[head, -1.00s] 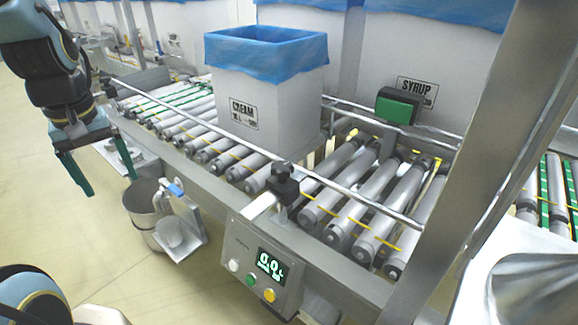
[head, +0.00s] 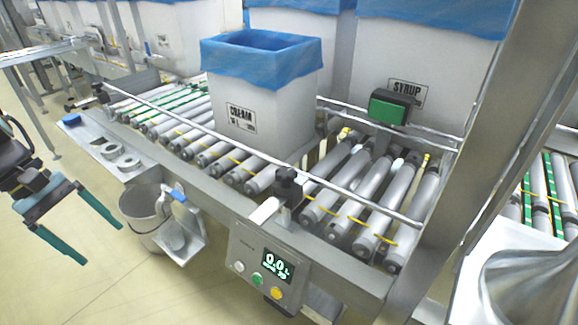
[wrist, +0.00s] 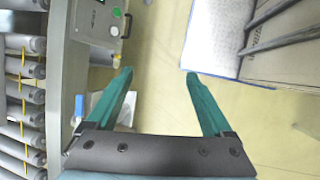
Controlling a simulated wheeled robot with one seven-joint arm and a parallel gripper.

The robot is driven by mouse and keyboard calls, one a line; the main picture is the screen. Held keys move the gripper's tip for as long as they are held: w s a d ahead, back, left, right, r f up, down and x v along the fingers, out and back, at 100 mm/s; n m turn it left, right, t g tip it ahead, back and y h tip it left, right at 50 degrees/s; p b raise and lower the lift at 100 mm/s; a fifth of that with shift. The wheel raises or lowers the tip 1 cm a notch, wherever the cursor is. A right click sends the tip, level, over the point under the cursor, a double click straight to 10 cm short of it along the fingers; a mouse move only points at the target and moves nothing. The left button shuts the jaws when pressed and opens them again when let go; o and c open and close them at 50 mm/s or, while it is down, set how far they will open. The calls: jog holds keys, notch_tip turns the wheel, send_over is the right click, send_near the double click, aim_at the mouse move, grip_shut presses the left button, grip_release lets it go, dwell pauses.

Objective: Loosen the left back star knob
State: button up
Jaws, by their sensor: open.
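A black star knob (head: 286,180) sits on a clamp on the near side rail, above the control box. Another dark knob (head: 82,88) shows at the far left end of the same rail. I cannot tell which knob is the left back one, and the box may hide others on the far rail. My gripper (head: 102,244) has two green fingers spread apart, empty, over the floor at the left, well away from both knobs. In the wrist view its fingers (wrist: 159,74) point past the control box, with no knob between them.
A white CREAM box (head: 235,118) with blue liner stands on the roller conveyor (head: 250,180). A control box (head: 268,268), a metal pot (head: 140,205) and a side tray (head: 105,150) jut from the conveyor's near side. A metal post (head: 470,150) rises at right. Open floor lies left.

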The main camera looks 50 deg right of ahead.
jog(key=s+d+n+g+h+p, duration=0.1)
jog(key=s+d+g+h+p, duration=0.2)
jog(key=d, duration=0.4)
jog(key=s+d+n+g+p, duration=0.1)
jog(key=s+d+n+g, duration=0.2)
jog(key=d, duration=0.4)
jog(key=n+g+h+p, duration=0.3)
jog(key=h, duration=0.3)
send_near(301, 185)
notch_tip(301, 185, up, 3)
jog(key=p+x, duration=0.2)
jog(key=x, duration=0.8)
jog(key=shift+r+p, duration=0.2)
jog(key=shift+p, duration=0.1)
jog(key=c, duration=1.3)
jog(key=shift+w+d+n+t+h, duration=0.15)
jog(key=shift+w+n+t+h, duration=0.05)
jog(key=shift+n+t+h, duration=0.55)
grip_shut()
jog(key=o, duration=1.3)
grip_release()
